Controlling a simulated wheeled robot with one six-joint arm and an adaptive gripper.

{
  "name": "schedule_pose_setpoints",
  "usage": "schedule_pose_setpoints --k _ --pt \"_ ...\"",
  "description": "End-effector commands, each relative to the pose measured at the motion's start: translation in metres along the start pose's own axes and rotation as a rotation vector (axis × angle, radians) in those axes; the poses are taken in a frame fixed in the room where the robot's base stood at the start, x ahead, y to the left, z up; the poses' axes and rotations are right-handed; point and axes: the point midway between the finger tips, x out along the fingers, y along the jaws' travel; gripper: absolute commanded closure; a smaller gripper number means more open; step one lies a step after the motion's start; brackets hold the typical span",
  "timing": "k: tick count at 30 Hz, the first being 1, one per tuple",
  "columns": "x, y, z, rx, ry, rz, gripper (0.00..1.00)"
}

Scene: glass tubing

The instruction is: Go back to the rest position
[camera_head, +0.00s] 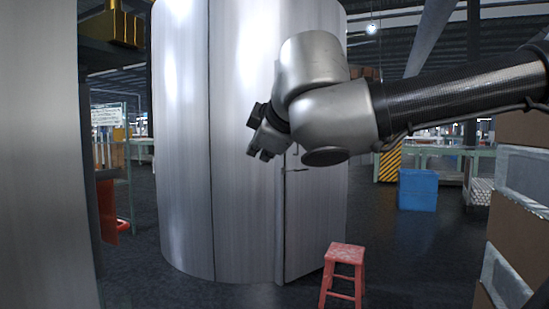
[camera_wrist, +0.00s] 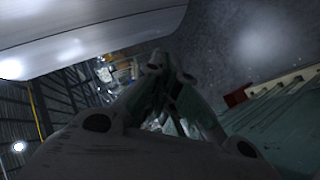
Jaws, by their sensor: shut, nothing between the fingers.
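My gripper (camera_wrist: 172,85) shows in the wrist view with its fingers drawn together and nothing held between them. In the head view my arm reaches in from the right edge, bent at silver joints. Its dark end parts are in front of the large metal cylinder (camera_head: 180,150), left of the joints. The fingers themselves cannot be made out clearly in the head view. No glass tubing can be picked out in either view.
A red stool (camera_head: 345,262) stands on the dark floor at the cylinder's foot. A blue bin (camera_head: 418,189) is behind to the right. Stacked boxes (camera_head: 520,190) line the right edge. A metal surface (camera_head: 40,170) fills the left edge. Floor between stool and bin is clear.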

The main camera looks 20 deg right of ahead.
Motion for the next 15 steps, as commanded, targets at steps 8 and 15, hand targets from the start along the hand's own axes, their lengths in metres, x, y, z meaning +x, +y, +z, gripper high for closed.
schedule_pose_setpoints --k 8,15 --pt "0.008 0.001 0.028 0.049 -0.067 -0.022 1.00" --pt "0.013 -0.020 0.049 0.035 -0.122 -0.106 1.00"
